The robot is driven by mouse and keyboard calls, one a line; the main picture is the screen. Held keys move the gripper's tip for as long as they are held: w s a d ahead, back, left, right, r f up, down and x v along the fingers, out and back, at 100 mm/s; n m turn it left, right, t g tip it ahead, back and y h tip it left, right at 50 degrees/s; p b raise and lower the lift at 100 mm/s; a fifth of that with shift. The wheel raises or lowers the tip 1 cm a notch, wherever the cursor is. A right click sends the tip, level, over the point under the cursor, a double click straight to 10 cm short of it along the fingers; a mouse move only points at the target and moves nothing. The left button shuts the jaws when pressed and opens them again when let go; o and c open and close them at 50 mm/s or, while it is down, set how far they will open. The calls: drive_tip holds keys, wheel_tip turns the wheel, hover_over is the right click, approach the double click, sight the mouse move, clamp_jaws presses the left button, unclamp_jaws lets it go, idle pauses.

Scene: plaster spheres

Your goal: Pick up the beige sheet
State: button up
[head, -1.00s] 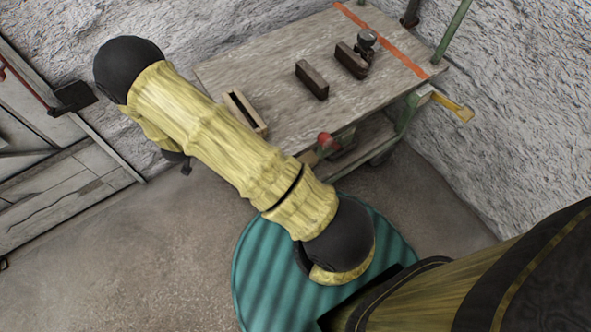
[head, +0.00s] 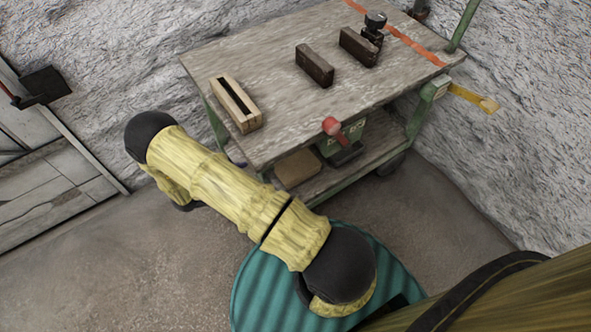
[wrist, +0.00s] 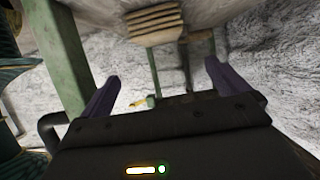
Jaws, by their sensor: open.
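A flat tan piece, likely the beige sheet (head: 297,168), lies on the cart's lower shelf in the head view, partly covered by the tabletop edge. In the wrist view a layered beige stack (wrist: 155,19) shows at the top, beyond the fingers; I cannot tell if it is the same thing. My gripper (wrist: 162,72) is open with two purple fingers apart and nothing between them. In the head view my gripper is hidden behind my yellow-sleeved arm, left of the cart.
The wooden-topped cart (head: 270,70) carries a slotted wooden block (head: 236,104), two dark blocks (head: 314,65) (head: 358,46) and a small black device (head: 375,24). A green post (wrist: 62,55) stands at left in the wrist view. Floor left is clear.

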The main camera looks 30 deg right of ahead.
drive_tip(key=shift+d, duration=0.1)
drive_tip(key=b, duration=0.5)
approach(294, 166)
drive_tip(key=x, duration=0.3)
drive_tip(key=shift+w+d+f, duration=0.1)
drive_tip(key=shift+d+f, duration=0.05)
drive_tip(key=shift+f, duration=0.35)
drive_tip(key=shift+d, duration=0.3)
drive_tip(key=b+x, duration=0.3)
drive_tip(key=x, duration=0.2)
drive_tip(key=shift+d+r+b, duration=0.1)
drive_tip(key=shift+r+b, duration=0.1)
drive_tip(key=shift+b, duration=0.2)
drive_tip(key=shift+r, duration=0.1)
drive_tip(key=c, duration=0.9)
